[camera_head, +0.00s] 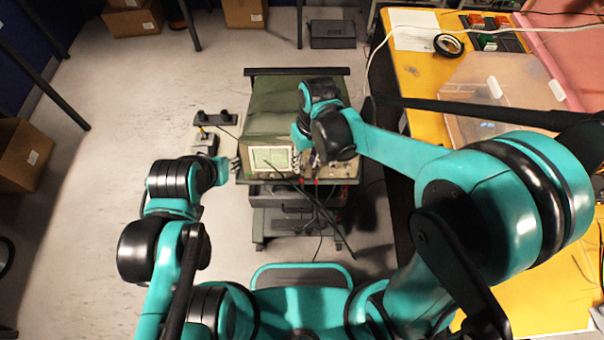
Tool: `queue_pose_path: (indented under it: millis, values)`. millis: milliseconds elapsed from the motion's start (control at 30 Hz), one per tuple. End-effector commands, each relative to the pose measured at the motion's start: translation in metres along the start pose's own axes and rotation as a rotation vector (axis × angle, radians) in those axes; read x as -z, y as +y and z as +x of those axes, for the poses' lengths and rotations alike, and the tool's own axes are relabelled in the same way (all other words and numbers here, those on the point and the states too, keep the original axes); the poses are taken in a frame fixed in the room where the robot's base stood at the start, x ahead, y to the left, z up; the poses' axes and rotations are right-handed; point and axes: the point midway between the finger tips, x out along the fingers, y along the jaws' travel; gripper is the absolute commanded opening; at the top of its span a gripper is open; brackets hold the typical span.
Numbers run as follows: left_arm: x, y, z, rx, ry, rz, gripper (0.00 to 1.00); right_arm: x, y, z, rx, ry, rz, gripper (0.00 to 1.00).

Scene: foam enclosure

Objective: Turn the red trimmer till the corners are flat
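The green-cased oscilloscope (283,110) stands on a cart in the middle, and its lit screen (270,160) faces me. The trace is too small to read, so I cannot tell whether its corners are flat. I cannot make out the red trimmer for certain; small red spots show below the front panel. My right gripper (308,160) is at the panel, right of the screen, mostly hidden by its wrist; its fingers and any contact are unclear. My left gripper (231,168) is by the left side of the oscilloscope, small and indistinct.
A small black device (204,142) with a yellow part is on a side shelf left of the oscilloscope. Dark cables hang before the cart (290,200). A yellow workbench (420,75) with a clear plastic box (505,85) is at right. Cardboard boxes (22,155) stand at left; floor between is clear.

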Motion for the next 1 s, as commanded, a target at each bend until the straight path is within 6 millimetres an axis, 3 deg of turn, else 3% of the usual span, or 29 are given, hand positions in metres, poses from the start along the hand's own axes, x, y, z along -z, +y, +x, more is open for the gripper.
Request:
queue_pose_path:
  millis: [500,867,900,1000]
  values:
    - [-0.017,0.0,0.024,0.0,0.0,0.0,0.32,0.0,-0.001,0.072,0.001,-0.005,-0.004,0.32]
    - [-0.018,0.0,0.025,0.0,0.0,0.0,0.32,0.0,-0.001,0.079,0.001,-0.004,-0.003,0.32]
    - [-0.018,0.0,0.025,0.0,0.0,0.0,0.32,0.0,-0.001,0.079,0.001,-0.004,-0.003,0.29]
    - [-0.018,0.0,0.025,0.0,0.0,0.0,0.32,0.0,-0.001,0.079,0.001,-0.004,-0.003,0.03]
